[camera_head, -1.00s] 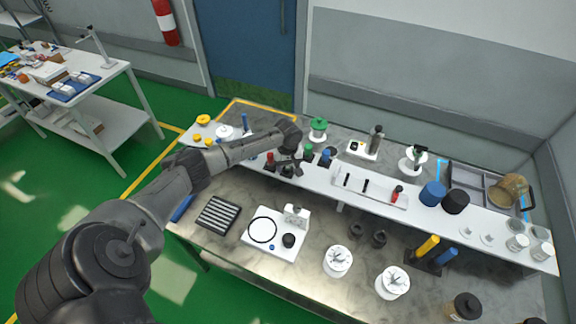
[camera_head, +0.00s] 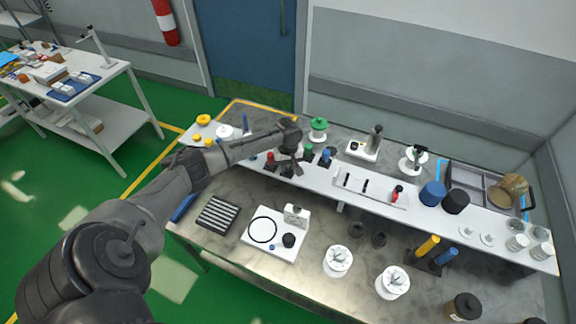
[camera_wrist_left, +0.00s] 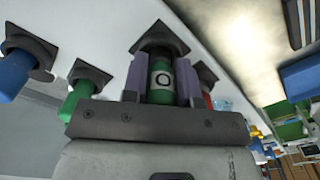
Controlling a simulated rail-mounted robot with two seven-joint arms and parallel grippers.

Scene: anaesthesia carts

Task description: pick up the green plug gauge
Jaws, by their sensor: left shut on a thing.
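In the left wrist view a green plug gauge (camera_wrist_left: 161,82) with a pale label ring stands between the two fingers of my left gripper (camera_wrist_left: 161,88). The fingers press on it from both sides, and a black block (camera_wrist_left: 163,38) is at its far end. I cannot tell whether the gauge is clear of the bench. In the head view my left gripper (camera_head: 290,167) points down at the row of gauges and hides the held one. A second green gauge (camera_head: 308,150) stands just right of it; it also shows in the wrist view (camera_wrist_left: 76,97). My right gripper is not in view.
A red gauge (camera_head: 270,157) stands close on the left and a blue gauge (camera_head: 326,153) on the right. A white tray (camera_head: 375,197) lies further right on the raised shelf. A white device (camera_head: 275,232) stands on the lower bench in front.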

